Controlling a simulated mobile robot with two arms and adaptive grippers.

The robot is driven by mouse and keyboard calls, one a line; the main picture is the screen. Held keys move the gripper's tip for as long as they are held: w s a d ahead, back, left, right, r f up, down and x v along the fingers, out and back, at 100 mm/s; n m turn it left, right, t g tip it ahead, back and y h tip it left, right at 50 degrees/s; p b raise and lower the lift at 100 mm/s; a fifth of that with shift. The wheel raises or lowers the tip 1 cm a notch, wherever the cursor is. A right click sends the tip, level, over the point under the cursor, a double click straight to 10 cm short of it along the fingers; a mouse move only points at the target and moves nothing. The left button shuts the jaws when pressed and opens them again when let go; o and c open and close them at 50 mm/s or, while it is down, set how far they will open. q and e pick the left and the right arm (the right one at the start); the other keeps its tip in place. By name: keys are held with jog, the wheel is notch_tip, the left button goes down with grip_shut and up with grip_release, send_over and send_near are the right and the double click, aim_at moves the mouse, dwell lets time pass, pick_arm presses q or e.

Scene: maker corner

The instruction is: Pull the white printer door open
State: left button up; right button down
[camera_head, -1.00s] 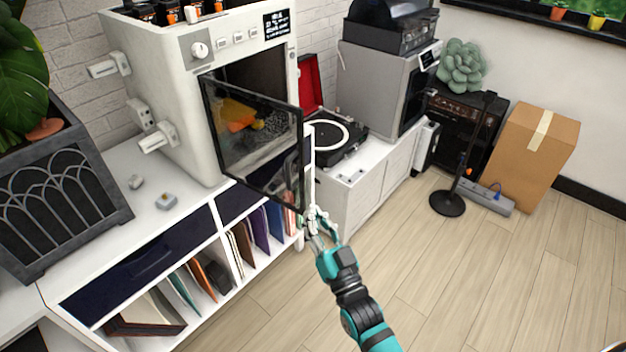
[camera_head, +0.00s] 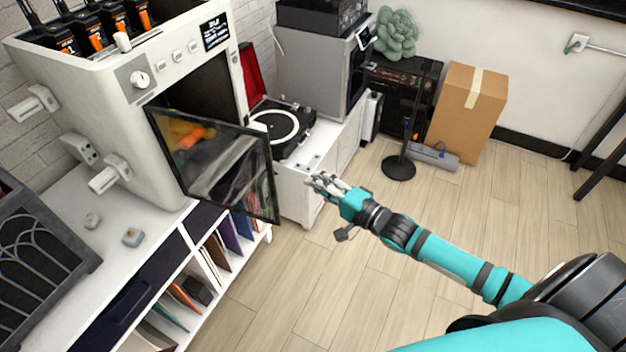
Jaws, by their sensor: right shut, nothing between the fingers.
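The white printer (camera_head: 168,93) stands on the white cabinet at the left. Its dark-framed glass door (camera_head: 222,165) is swung open, hinged at the left side of the printer's opening, and sticks out past the cabinet front. Part of the dark interior (camera_head: 200,88) shows above the door. My right gripper (camera_head: 318,183) is shut and empty. It is to the right of the door's free edge, with a gap between them in the picture. My left gripper is out of view.
A turntable (camera_head: 282,127) and a grey machine (camera_head: 325,62) stand on the cabinet behind. The floor (camera_head: 500,210) at the right is clear.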

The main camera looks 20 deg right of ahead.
jog(key=w+a+p, duration=0.3)
jog(key=w+a, duration=0.1)
jog(key=a, duration=0.2)
jog(key=shift+p, duration=0.35)
jog(key=shift+f, duration=0.1)
